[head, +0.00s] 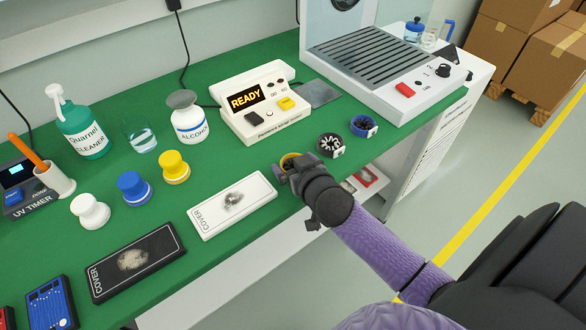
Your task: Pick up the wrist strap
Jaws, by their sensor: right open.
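Three small ring-shaped bands that look like wrist straps lie near the right edge of the green bench mat. One is black with a white clip (330,146), one is blue with a white clip (363,126), and one is yellow (289,159). My right gripper (293,168) is open and sits right at the yellow band, covering most of it. Whether the fingers touch or straddle the band cannot be told. The black and blue bands are apart from the gripper, to its upper right. My left gripper is out of view.
A tester reading READY (258,112) stands behind the yellow band. A white COVER tray (215,222) lies left of my right gripper. A white grilled unit (400,103) stands at the back right. Bottles, a beaker and coloured knobs fill the left.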

